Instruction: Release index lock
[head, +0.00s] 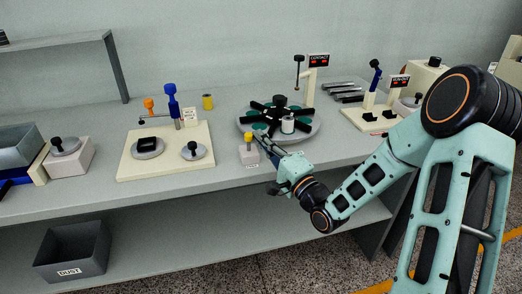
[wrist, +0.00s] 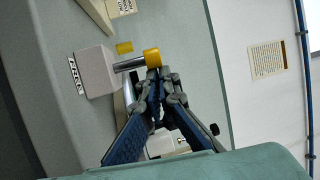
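The index lock appears to be a small pale block (head: 249,157) with a yellow-capped pin (head: 248,138) at the table's front edge. In the wrist view the block (wrist: 95,72) has a label, and its metal pin ends in the yellow cap (wrist: 152,57). My gripper (wrist: 159,80) has its fingertips right at the cap. In the head view my gripper (head: 264,143) reaches in from the right, close to the pin. The fingertips sit close together. Whether they touch or grip the cap cannot be told.
A round turntable (head: 303,133) with dark arms and a white spool (head: 288,125) stands just behind. A cream board (head: 133,172) with a blue-handled post lies to the left. A "CONTACT" sign (head: 319,60) stands at the back. Bare table lies left of the block.

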